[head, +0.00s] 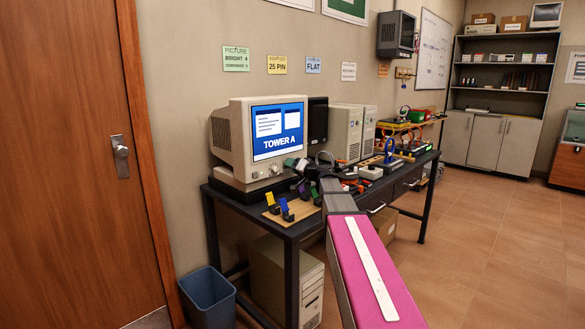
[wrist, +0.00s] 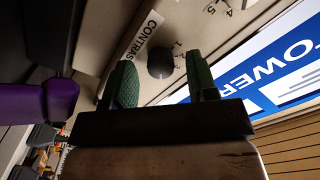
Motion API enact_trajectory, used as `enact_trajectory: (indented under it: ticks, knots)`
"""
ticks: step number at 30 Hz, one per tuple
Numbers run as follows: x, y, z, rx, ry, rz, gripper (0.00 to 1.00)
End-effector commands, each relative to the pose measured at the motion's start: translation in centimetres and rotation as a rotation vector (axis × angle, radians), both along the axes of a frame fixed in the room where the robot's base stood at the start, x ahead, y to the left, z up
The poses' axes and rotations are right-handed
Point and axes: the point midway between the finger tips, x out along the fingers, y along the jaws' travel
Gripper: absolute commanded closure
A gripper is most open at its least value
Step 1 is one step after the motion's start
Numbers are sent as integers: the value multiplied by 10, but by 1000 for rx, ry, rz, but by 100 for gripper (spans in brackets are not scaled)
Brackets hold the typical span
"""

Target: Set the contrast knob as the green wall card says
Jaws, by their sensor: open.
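The green wall card (head: 236,59) is headed PICTURE and reads BRIGHT 4, with a contrast line whose small digit looks like 5. The beige monitor (head: 233,141) stands on the desk with TOWER A on its screen. The dark round contrast knob (wrist: 160,62) is on its front, beside a partly cut-off CONTRAST label (wrist: 145,36) and small digits. I cannot make out its pointer. My gripper (wrist: 160,82) is open, its green fingertips on either side of the knob in the picture. I cannot tell whether they touch it. In the head view my gripper (head: 296,164) is by the monitor's lower right.
A wooden board (head: 292,212) with several coloured stands is on the desk below the monitor. Beige computer cases (head: 345,132) and cables stand to the right. Yellow (head: 277,65) and blue (head: 313,65) cards hang beside the green one. The floor at right is clear.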

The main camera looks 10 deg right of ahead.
Motion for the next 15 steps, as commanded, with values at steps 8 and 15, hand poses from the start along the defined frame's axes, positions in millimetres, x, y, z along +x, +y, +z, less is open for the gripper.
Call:
enact_trajectory:
  ticks: [8, 15]
  knots:
    - [-39, -26, 0, 0, -1, -2, 47]
    - [-71, -50, 0, 0, -1, -2, 47]
